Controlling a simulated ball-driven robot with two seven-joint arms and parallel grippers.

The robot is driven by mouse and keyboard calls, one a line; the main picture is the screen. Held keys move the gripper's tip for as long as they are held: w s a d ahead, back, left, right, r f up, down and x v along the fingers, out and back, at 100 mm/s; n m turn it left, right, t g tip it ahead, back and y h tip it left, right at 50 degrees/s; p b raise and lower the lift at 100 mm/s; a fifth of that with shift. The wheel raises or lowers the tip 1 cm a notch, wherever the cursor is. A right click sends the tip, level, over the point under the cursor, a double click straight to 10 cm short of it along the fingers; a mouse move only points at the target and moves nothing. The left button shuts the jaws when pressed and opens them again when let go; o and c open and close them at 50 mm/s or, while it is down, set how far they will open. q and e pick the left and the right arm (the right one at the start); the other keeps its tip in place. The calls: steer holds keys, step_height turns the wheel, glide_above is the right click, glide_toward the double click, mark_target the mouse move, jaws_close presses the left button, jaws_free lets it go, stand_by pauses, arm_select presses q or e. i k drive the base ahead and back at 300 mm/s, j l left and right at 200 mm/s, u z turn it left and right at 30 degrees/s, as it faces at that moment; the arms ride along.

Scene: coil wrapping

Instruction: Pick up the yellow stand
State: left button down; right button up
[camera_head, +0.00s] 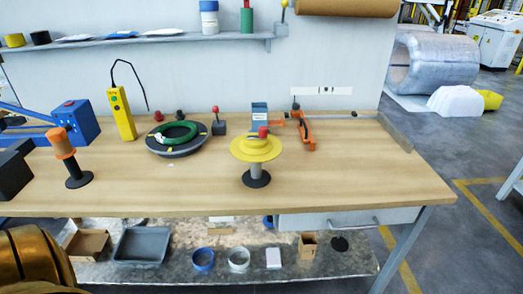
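The yellow stand (256,149) is upright on the wooden workbench, near its front edge and right of centre. It has a round yellow disc on top, a red knob above the disc, a grey post (257,170) and a black round base (256,180). Nothing is touching it that I can see.
An orange-topped stand (63,145) is at left on the workbench (330,180). Behind are a green ring on a dark turntable (177,149), a yellow pendant control (122,114) and an orange tool (305,132).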

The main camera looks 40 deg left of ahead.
mark_target(256, 152)
steer(key=i, duration=0.3)
steer(key=i+u, duration=0.35)
steer(key=i+l+u, duration=0.2)
steer(key=u, duration=0.2)
steer(key=i+l+u, duration=0.2)
steer(key=u, duration=0.15)
